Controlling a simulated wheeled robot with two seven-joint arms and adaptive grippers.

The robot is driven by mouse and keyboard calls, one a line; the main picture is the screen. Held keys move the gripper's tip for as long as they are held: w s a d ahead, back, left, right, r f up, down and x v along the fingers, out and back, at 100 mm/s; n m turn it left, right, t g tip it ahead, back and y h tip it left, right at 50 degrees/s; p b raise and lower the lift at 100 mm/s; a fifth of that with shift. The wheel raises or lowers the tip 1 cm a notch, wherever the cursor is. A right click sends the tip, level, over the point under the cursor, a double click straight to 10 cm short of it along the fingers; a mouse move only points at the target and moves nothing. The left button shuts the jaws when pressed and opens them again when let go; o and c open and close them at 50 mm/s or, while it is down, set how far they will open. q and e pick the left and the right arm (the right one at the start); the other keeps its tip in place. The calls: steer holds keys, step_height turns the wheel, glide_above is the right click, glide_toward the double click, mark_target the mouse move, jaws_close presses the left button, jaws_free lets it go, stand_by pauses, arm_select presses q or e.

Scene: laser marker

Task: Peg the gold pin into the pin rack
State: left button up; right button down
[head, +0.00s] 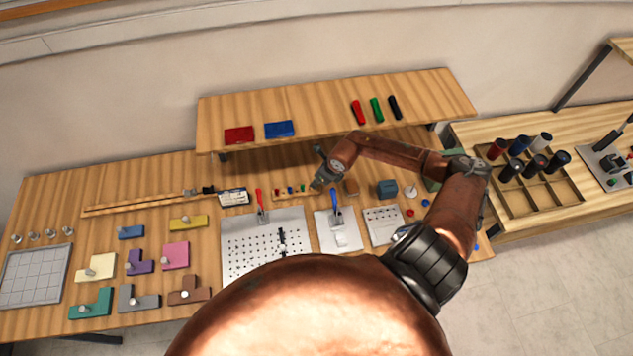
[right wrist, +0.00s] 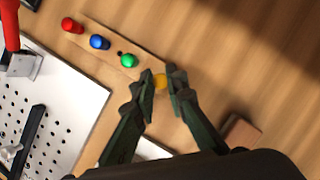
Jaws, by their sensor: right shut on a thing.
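The pin rack (head: 286,196) is a narrow wooden strip at the back of the table. In the right wrist view the rack (right wrist: 84,33) carries a red pin (right wrist: 70,25), a blue pin (right wrist: 99,42) and a green pin (right wrist: 128,61) in a row. My right gripper (right wrist: 160,84) is shut on the gold pin (right wrist: 160,80), at the rack's end beyond the green pin. I cannot tell whether the pin's foot is in a hole. In the head view my right gripper (head: 318,184) is at the rack's right end. My left gripper is not in view.
A white perforated plate (head: 245,238) lies in front of the rack, with a red-handled clamp (head: 260,203) at its back edge. A small brown block (head: 351,187) stands right of the gripper. A raised shelf (head: 320,106) runs behind and above.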

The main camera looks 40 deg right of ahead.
steer(key=shift+f+b, duration=0.45)
steer(key=shift+f, duration=0.05)
steer(key=c, duration=1.8)
jaws_free()
steer(key=shift+c, duration=0.2)
steer(key=v, duration=1.2)
